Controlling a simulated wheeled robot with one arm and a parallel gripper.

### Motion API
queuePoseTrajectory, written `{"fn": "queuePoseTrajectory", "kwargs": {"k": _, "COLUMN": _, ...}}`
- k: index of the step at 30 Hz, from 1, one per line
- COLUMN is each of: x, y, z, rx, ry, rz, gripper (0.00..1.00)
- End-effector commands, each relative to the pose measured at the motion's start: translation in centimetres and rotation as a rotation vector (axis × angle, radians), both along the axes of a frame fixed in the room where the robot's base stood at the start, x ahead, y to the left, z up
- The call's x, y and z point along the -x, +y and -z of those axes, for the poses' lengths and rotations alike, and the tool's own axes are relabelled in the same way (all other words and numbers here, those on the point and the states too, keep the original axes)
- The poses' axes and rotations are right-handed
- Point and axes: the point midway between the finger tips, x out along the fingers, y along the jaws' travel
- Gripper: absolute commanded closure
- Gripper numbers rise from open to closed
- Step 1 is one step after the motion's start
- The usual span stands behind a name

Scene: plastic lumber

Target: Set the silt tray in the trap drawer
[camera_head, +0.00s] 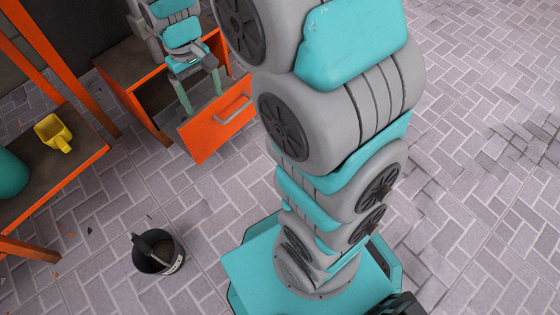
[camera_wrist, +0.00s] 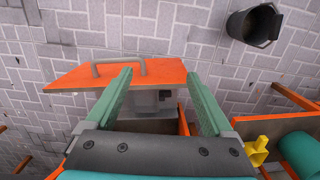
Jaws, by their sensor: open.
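The trap drawer (camera_head: 217,122) is pulled out of an orange-framed cabinet (camera_head: 128,62). Its orange front with a grey handle also shows in the wrist view (camera_wrist: 75,77). My gripper (camera_head: 201,96) points down over the open drawer, just behind its front. In the wrist view my gripper (camera_wrist: 159,74) has its two green fingers wide apart. A grey block-like thing (camera_wrist: 146,100) shows between the fingers, inside the drawer; it may be the silt tray, but I cannot tell for sure. The fingers do not visibly grip it. In the head view my arm and the drawer front hide the drawer's inside.
A dark bucket (camera_head: 160,258) stands on the paved floor. An orange-framed bench (camera_head: 70,165) at the left holds a yellow scoop (camera_head: 52,131) and a teal rounded container (camera_head: 10,174). The paving right of my base is clear.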

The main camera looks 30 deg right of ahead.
Motion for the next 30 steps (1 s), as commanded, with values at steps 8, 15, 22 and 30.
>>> {"fn": "queuePoseTrajectory", "kwargs": {"k": 8, "x": 10.3, "y": -2.7, "z": -3.2, "rx": 0.005, "ry": 0.030, "rz": 0.073, "gripper": 0.13}}
{"fn": "queuePoseTrajectory", "kwargs": {"k": 15, "x": 19.1, "y": -4.2, "z": -4.0, "rx": 0.010, "ry": 0.063, "rz": 0.135, "gripper": 0.13}}
{"fn": "queuePoseTrajectory", "kwargs": {"k": 22, "x": 24.8, "y": -4.7, "z": -3.7, "rx": 0.012, "ry": 0.084, "rz": 0.175, "gripper": 0.13}}
{"fn": "queuePoseTrajectory", "kwargs": {"k": 30, "x": 26.1, "y": -4.8, "z": -3.5, "rx": 0.013, "ry": 0.090, "rz": 0.186, "gripper": 0.13}}
